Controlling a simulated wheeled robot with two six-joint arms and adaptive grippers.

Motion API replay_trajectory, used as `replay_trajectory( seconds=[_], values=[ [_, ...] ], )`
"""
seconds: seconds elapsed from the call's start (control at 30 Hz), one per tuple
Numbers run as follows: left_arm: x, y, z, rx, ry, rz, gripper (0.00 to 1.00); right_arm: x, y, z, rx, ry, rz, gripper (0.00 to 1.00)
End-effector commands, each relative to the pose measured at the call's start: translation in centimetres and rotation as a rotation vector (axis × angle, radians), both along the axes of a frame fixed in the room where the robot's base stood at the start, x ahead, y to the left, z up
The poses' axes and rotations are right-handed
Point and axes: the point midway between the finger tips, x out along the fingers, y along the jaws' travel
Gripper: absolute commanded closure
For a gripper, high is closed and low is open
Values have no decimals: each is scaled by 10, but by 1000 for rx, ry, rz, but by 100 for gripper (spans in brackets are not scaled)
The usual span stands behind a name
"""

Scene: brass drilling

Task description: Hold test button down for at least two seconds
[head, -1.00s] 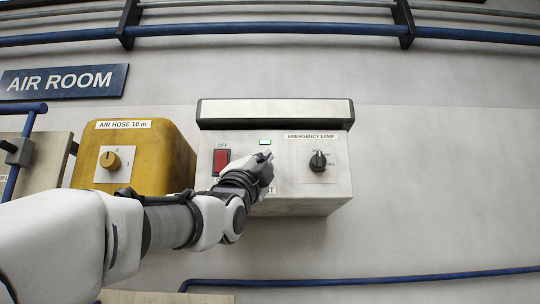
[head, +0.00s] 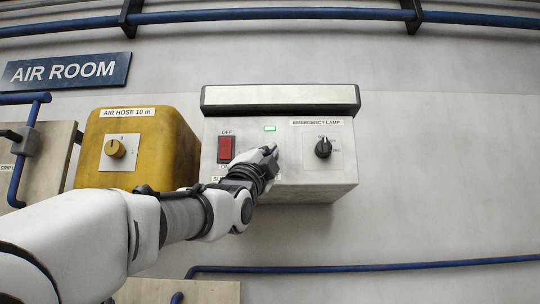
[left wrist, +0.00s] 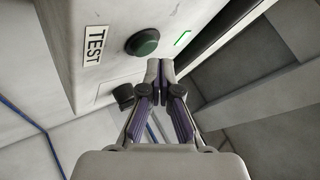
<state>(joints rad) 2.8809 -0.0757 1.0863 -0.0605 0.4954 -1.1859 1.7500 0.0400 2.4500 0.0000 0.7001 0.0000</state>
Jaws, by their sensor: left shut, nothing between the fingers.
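The lamp box (head: 295,190) is a pale wall unit with a long lamp bar on top. In the left wrist view, the green round test button (left wrist: 142,42) stands beside a TEST label (left wrist: 93,46) on the box face. My left gripper (head: 272,149) is in front of the box in the head view and hides the button there. In the left wrist view the gripper (left wrist: 160,68) is shut and empty, its tips close to the button, a little below and right of it. I cannot tell any contact. My right gripper is not in view.
A red rocker switch (head: 226,149), a lit green indicator (head: 270,128) and a black EMERGENCY LAMP knob (head: 323,148) are on the box face. A yellow air hose box (head: 165,150) stands left. A blue pipe (head: 400,267) runs below; the wall at right is clear.

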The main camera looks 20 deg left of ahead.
Motion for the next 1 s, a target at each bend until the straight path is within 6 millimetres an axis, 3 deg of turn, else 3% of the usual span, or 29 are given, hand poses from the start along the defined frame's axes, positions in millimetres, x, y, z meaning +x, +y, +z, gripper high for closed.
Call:
replay_trajectory(
  seconds=[1.0],
  values=[
    [7,2,1,0,0,0,100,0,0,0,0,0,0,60]
  ],
)
